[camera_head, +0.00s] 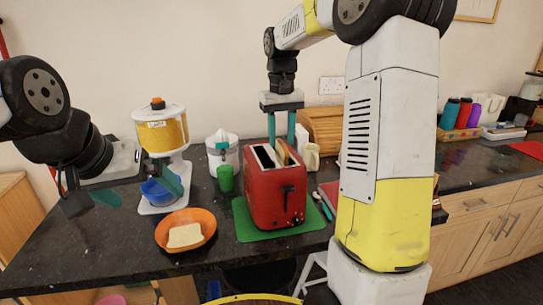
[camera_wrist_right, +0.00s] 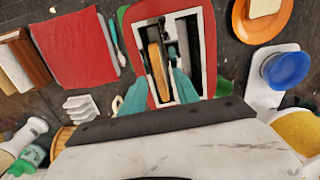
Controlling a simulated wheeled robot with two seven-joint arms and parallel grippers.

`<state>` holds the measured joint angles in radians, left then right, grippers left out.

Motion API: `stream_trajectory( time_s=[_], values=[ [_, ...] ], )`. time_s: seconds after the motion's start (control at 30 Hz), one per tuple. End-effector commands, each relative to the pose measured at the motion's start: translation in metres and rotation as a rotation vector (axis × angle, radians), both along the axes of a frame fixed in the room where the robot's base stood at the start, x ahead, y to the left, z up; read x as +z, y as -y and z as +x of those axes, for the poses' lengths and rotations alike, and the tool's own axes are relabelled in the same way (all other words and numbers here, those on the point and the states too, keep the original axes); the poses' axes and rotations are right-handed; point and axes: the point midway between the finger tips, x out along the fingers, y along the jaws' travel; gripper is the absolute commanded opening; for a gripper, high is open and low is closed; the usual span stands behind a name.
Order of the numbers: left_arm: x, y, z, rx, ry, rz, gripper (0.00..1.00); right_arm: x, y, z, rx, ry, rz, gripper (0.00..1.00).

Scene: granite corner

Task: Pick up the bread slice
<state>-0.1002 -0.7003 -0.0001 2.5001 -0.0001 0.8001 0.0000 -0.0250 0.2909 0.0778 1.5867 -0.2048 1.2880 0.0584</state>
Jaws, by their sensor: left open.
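A toasted bread slice (camera_head: 283,153) stands upright in one slot of the red toaster (camera_head: 262,200). In the right wrist view its brown top edge (camera_wrist_right: 157,70) shows in the slot. My right gripper (camera_head: 281,133) points down over the far part of the toaster. Its two teal fingers are apart, and the right wrist view shows the gap between them (camera_wrist_right: 160,82) in line with the slice. I cannot tell whether either finger touches it. A pale bread slice (camera_head: 185,235) lies in the orange bowl (camera_head: 206,222). My left gripper (camera_head: 138,189) is open near the blue bowl.
The toaster stands on a green mat (camera_head: 247,231). A yellow-and-white dispenser (camera_head: 161,133), a blue bowl (camera_head: 158,192), a green cup (camera_head: 225,178) and a white juicer (camera_head: 222,146) stand left of it. A wooden bread box (camera_head: 322,125) is behind. The front left counter is clear.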

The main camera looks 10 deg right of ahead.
Motion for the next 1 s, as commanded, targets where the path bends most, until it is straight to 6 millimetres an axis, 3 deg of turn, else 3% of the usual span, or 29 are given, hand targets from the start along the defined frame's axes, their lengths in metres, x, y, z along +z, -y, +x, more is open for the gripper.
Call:
stream_trajectory(
  time_s=[0.13, 0.4, 0.43, 0.6, 1.0],
  values=[
    [0.000, 0.000, 0.000, 0.000, 0.000, 0.000, 1.00, -0.018, 0.000, 0.000, 0.000, -0.001, 0.000, 0.37],
    [0.000, 0.000, 0.000, 0.000, 0.000, 0.000, 1.00, -0.022, 0.000, 0.000, 0.000, 0.002, 0.000, 0.37],
    [0.000, 0.000, 0.000, 0.000, 0.000, 0.000, 1.00, -0.022, 0.000, 0.000, 0.000, 0.002, 0.000, 0.35],
    [0.000, 0.000, 0.000, 0.000, 0.000, 0.000, 1.00, -0.022, 0.000, 0.000, 0.000, 0.002, 0.000, 0.02],
    [0.000, 0.000, 0.000, 0.000, 0.000, 0.000, 1.00, -0.019, 0.000, 0.000, 0.000, 0.002, 0.000, 0.00]
  ],
)
